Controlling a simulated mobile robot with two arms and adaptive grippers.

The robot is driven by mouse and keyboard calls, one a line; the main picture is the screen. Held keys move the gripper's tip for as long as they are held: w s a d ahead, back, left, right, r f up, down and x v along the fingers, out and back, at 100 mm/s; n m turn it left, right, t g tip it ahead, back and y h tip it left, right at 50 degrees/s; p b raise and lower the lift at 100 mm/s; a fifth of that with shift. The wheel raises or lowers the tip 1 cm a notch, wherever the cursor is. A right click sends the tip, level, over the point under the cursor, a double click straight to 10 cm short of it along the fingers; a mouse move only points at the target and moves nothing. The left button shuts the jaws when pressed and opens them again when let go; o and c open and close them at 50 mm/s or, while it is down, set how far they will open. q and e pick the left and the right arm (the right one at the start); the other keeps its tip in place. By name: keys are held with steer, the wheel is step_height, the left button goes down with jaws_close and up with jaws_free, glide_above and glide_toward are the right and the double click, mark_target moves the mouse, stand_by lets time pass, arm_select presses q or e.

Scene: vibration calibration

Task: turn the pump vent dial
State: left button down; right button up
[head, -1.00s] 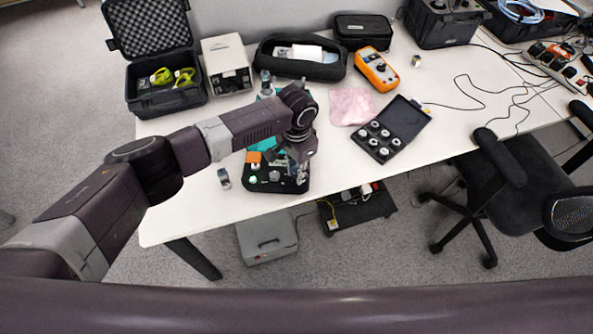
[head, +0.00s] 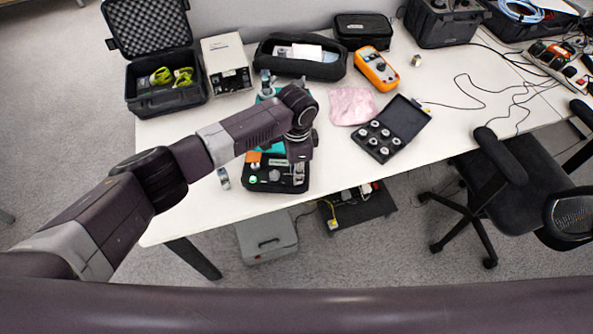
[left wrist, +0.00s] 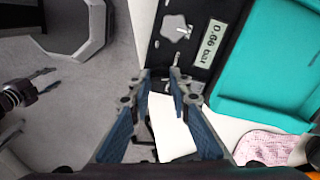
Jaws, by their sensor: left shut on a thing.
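The pump unit (head: 262,187) is a black panel at the table's front edge, with an orange part, a green button and a small display. In the left wrist view the display (left wrist: 208,44) reads 0.66 bar. A grey star-shaped knob (left wrist: 176,27) sits beside it, apart from my fingertips. My left gripper (head: 299,174) points down over the panel's right side. In the left wrist view its fingertips (left wrist: 161,74) are at the panel's edge, shut on a small part there, which I take to be the vent dial; the fingers mostly hide it.
A teal surface (left wrist: 270,60) adjoins the panel. A small metal cylinder (head: 223,178) stands left of the pump. A pink cloth (head: 352,105) and an open black case of metal weights (head: 404,117) lie to the right. The front right of the table is clear.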

arm_select(q)
steer(key=m, duration=0.6)
steer(key=shift+m, duration=0.3)
steer(key=m+b, duration=0.1)
steer(key=m, duration=0.5)
steer(key=shift+r, duration=0.1)
stand_by(0.3)
steer(key=c, duration=1.8)
jaws_free()
steer(key=shift+s, duration=0.1)
step_height(320, 180, up, 12)
